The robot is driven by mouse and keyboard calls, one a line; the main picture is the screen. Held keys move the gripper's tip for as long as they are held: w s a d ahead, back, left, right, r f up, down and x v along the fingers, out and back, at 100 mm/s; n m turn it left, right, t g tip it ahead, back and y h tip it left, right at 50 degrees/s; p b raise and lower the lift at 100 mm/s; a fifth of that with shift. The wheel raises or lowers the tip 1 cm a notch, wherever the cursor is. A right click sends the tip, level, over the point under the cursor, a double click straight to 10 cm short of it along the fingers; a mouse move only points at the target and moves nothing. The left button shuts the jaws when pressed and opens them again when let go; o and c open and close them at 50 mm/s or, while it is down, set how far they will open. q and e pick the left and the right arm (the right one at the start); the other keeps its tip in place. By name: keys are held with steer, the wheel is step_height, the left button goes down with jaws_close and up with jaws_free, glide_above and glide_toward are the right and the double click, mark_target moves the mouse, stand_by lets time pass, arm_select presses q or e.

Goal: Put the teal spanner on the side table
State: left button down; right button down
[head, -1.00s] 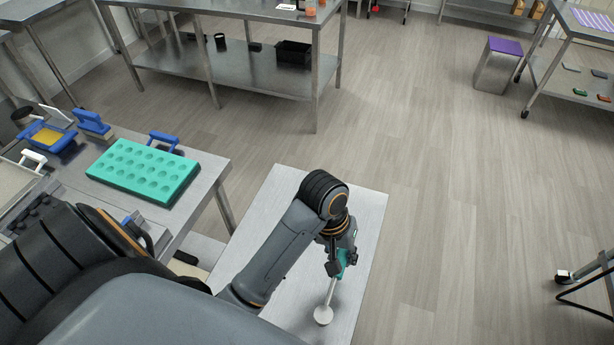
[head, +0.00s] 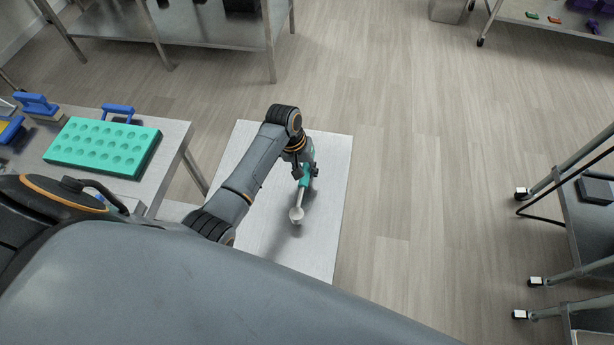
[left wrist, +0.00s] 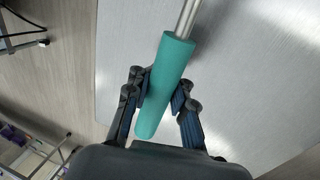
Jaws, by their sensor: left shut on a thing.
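The teal spanner has a teal handle (head: 304,178) and a pale metal shaft ending in a round pale head (head: 297,214). My left gripper (head: 306,171) is shut on the handle, over the side table (head: 325,240). The spanner's head points toward the near side of the table, and a shadow below it suggests a gap above the surface. In the left wrist view the handle (left wrist: 166,82) lies between the two fingers of the left gripper (left wrist: 160,92), with the bare tabletop (left wrist: 250,85) behind. The right gripper is not in view.
The side table's top looks clear. A metal bench at left carries a teal mould tray (head: 102,147) and blue-handled tools (head: 117,110). A metal shelf table (head: 210,25) stands at the back. Wheeled racks (head: 580,215) stand at right, with open floor between.

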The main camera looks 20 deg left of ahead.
arm_select(q)
steer(key=shift+f, duration=1.3)
steer(key=c, duration=1.1)
jaws_free()
steer(key=shift+s+f, duration=0.1)
steer(key=shift+c, duration=0.2)
steer(key=v, duration=1.2)
steer(key=shift+b, duration=0.35)
steer(key=shift+d, duration=0.1)
